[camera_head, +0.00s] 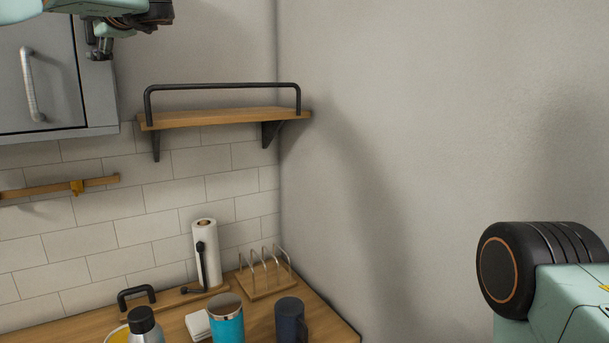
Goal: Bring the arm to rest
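My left arm (95,6) comes in at the top left corner, high up in front of the grey wall cabinet. A small dark and pale green end part (103,42) hangs down from it beside the cabinet's right edge. It looks like part of my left gripper, but its fingers are too small and cut off to read, and I see nothing held in it. My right arm (565,300) shows at the lower right as a pale green link with a black round joint. My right gripper is outside the picture.
A grey cabinet (45,75) and an empty wooden shelf (220,117) hang on the wall. On the wooden counter (335,328) stand a paper towel roll (207,255), a blue tumbler (227,320), a dark mug (290,320), a bottle (144,325) and a wire rack (265,277). The right wall is bare.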

